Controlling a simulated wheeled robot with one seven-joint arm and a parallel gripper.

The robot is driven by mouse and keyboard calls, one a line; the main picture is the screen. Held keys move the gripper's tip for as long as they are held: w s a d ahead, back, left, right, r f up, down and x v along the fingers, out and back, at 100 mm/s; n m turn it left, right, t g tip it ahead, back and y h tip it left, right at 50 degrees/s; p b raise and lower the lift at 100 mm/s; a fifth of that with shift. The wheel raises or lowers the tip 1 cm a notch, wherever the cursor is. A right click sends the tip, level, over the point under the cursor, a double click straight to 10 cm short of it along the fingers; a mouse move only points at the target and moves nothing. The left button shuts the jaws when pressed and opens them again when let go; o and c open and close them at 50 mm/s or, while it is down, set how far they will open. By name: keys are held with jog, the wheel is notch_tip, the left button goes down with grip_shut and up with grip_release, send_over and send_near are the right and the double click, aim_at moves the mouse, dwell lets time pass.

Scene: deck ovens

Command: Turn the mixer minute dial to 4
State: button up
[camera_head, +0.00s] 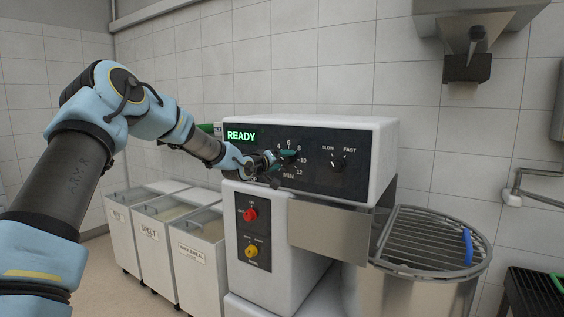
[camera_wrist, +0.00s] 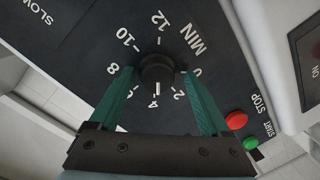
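The mixer (camera_head: 375,137) has a dark front panel, and its display (camera_head: 241,135) reads READY in green. The minute dial (camera_wrist: 157,70) is a round black knob in a ring of white numbers marked MIN. Its white pointer mark is close to the 4 in the wrist view. My gripper (camera_wrist: 158,75) is open, with one green finger on each side of the knob and narrow gaps seeming to show. The left finger covers part of the number ring. In the head view my gripper (camera_head: 280,159) is at the panel and hides most of the dial.
The SLOW/FAST knob (camera_head: 337,163) is right of the dial. Red (camera_head: 250,214) and yellow (camera_head: 251,251) controls sit below. A steel bowl with a wire guard (camera_head: 430,240) stands at right, and lidded bins (camera_head: 200,255) stand at left.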

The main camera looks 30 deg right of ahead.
jog(key=b+v, duration=0.3)
jog(key=v, duration=0.7)
jog(key=shift+s+a, duration=0.2)
jog(key=shift+a, duration=0.1)
